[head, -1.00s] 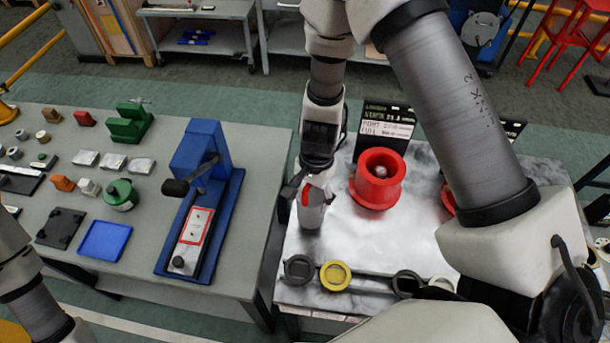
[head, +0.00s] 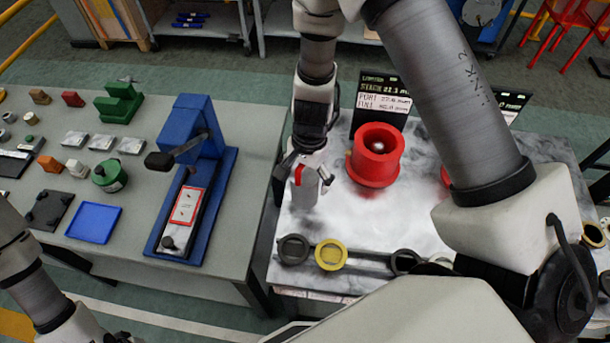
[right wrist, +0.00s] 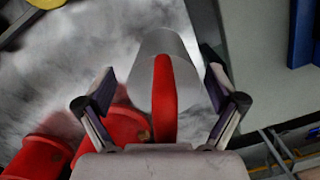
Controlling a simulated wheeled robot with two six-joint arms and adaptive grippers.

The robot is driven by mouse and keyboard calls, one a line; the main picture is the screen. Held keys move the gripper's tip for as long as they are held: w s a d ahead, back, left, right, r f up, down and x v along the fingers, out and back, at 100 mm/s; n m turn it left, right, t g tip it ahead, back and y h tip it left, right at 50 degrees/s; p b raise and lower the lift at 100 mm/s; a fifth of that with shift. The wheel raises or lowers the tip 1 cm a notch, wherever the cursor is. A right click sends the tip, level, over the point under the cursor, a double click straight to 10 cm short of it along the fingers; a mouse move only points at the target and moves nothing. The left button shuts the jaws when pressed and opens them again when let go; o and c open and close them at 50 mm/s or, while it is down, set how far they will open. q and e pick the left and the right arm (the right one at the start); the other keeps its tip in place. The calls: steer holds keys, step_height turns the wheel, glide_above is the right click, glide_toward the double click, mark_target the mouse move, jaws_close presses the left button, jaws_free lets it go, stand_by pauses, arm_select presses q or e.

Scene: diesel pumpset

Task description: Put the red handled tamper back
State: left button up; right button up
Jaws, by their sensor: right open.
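The tamper, a pale grey cylinder (head: 304,197) with a red handle, stands near the left edge of the marble-topped table (head: 345,225). In the right wrist view its flat red handle (right wrist: 164,100) points toward the camera, with the grey body (right wrist: 160,50) beyond. My right gripper (head: 312,175) is over the tamper. Its two fingers (right wrist: 163,108) are open, one on each side of the handle with gaps between. The gripper hides part of the tamper in the head view. Only part of my left arm shows at lower left; its gripper is out of view.
A red flanged cup (head: 376,155) stands right of the tamper, before a black sign (head: 385,98). A black holder with a yellow ring (head: 331,255) lies in front. A blue press (head: 195,180) stands on the grey table (head: 135,235) at left. My right forearm covers the table's right side.

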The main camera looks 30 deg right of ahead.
steer(key=shift+w+d+r, duration=0.1)
steer(key=shift+w+r, duration=0.15)
steer(key=shift+r, duration=0.15)
steer(key=r, duration=0.7)
steer(key=d+r+p, duration=0.1)
steer(key=r, duration=0.3)
steer(key=shift+w+d, duration=0.1)
steer(key=shift+w, duration=0.15)
